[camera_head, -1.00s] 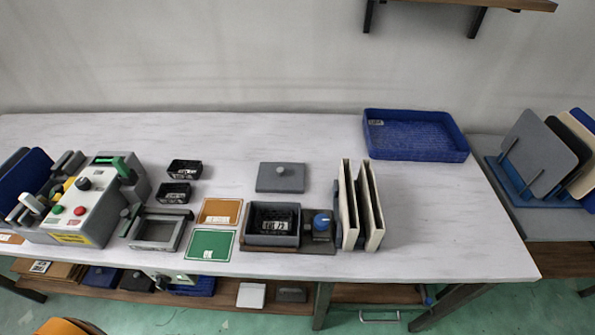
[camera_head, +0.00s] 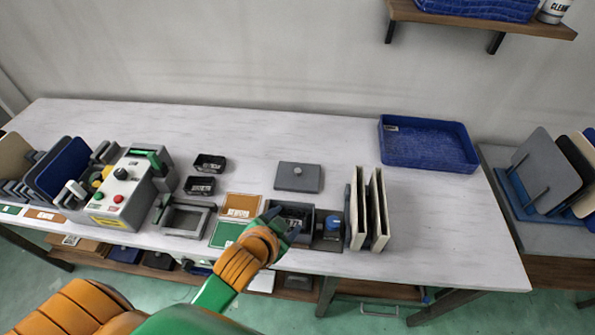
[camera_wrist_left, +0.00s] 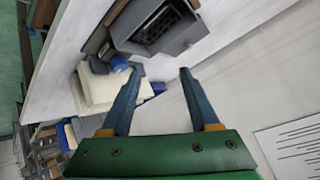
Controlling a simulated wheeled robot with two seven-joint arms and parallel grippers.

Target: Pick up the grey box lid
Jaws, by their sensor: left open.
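The grey box lid (camera_head: 299,178) lies flat on the white table, a rectangular plate with a small round knob. It is behind the open grey box (camera_head: 304,210), which holds a dark insert. My left gripper (camera_head: 284,221) is open and empty, reaching over the front left part of that box and partly hiding it. The lid is farther back, apart from the fingers. In the left wrist view the open fingers (camera_wrist_left: 158,74) show below the grey box (camera_wrist_left: 122,27); I cannot make out the lid there. My right gripper is not in view.
Cream panels (camera_head: 378,210) stand upright right of the box, near a blue knob (camera_head: 333,222). A blue tray (camera_head: 430,165) is at the back right. Two small black bins (camera_head: 201,187) sit to the left. The table around the lid is clear.

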